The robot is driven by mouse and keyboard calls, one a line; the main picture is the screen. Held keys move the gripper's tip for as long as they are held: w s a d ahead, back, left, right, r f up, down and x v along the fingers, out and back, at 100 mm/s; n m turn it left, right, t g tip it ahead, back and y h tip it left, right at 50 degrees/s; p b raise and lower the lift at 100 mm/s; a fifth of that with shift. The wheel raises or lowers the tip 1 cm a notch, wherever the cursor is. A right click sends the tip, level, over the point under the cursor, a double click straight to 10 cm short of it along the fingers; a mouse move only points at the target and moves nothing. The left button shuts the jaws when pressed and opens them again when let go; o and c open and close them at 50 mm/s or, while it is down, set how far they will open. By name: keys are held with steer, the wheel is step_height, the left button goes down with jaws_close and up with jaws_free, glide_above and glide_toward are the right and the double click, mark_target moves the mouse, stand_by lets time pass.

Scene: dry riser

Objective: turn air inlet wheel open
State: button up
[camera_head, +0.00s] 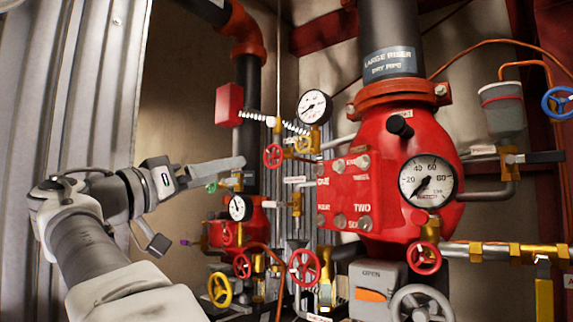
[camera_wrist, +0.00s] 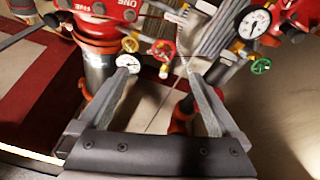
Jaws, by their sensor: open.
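Several small handwheels sit on the riser pipework, and I cannot tell from any label which is the air inlet wheel. In the head view a green wheel (camera_head: 211,187) is just below my gripper (camera_head: 222,172), with red wheels (camera_head: 273,156) and (camera_head: 304,267) to its right and lower right. A yellow wheel (camera_head: 220,290) is low down. In the wrist view my gripper (camera_wrist: 157,77) is open, with nothing between its fingers. A red wheel (camera_wrist: 161,50) shows beyond the gap, a yellow wheel (camera_wrist: 130,44) left of it, and a green wheel (camera_wrist: 261,66) at the right.
A big red valve body (camera_head: 385,175) with a gauge (camera_head: 428,182) fills the centre right. Smaller gauges (camera_head: 314,107) and (camera_head: 240,208) stick out near my gripper. A blue wheel (camera_head: 558,102) is far right, a grey wheel (camera_head: 421,304) at the bottom. Corrugated metal (camera_head: 85,85) stands left.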

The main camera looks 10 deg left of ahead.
steer(key=a+f+m+h, duration=0.1)
steer(key=f+m, duration=0.1)
steer(key=m, duration=0.2)
steer(key=p, duration=0.6)
glide_toward(271, 156)
steer(key=shift+t, duration=0.3)
steer(key=x, duration=0.9)
steer(key=shift+s+d, duration=0.1)
steer(key=shift+x, duration=0.75)
steer(key=shift+f, duration=0.15)
steer(key=c, duration=1.4)
